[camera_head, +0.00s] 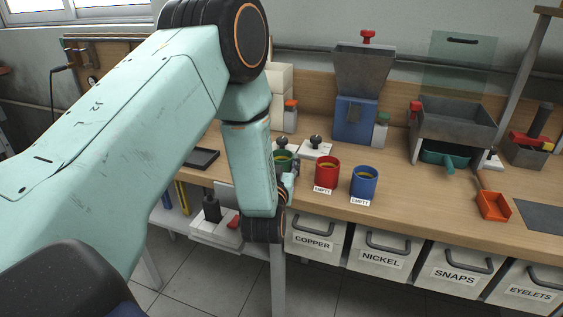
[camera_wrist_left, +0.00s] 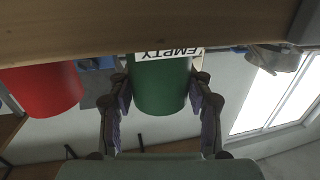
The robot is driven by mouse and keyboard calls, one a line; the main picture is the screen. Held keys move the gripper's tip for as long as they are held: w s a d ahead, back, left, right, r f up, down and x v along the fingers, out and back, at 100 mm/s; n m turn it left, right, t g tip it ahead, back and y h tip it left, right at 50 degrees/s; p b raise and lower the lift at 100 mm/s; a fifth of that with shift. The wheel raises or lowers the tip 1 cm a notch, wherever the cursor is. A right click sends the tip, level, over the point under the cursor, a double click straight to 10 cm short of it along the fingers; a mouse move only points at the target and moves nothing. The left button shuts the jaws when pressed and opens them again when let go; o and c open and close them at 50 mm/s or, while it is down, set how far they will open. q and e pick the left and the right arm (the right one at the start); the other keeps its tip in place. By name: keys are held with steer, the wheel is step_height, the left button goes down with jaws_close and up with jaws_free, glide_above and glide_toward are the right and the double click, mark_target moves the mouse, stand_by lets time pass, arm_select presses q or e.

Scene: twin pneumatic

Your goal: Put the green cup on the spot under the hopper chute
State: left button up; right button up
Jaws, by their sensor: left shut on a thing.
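The green cup (camera_head: 283,159) stands on the bench at the left of the cup row, partly hidden by my left arm. In the left wrist view the green cup (camera_wrist_left: 161,88), with an "EMPTY" label, is between the fingers of my left gripper (camera_wrist_left: 160,105), which is shut on it. That gripper (camera_head: 289,176) also shows in the head view. The hopper (camera_head: 363,70) has a grey funnel, a red knob and a blue body (camera_head: 354,118), to the right of and behind the cup. The spot under its chute cannot be made out. My right gripper is not in view.
A red cup (camera_head: 327,172) and a blue cup (camera_head: 364,184) stand to the right of the green one. A white block with a dark knob (camera_head: 316,148) lies behind them. A grey bin (camera_head: 452,125) and an orange scoop (camera_head: 493,206) are further right.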

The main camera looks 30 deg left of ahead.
arm_select(q)
steer(key=shift+s+f, duration=0.15)
steer(key=shift+f, duration=0.1)
steer(key=o, duration=1)
steer(key=shift+o, duration=1.2)
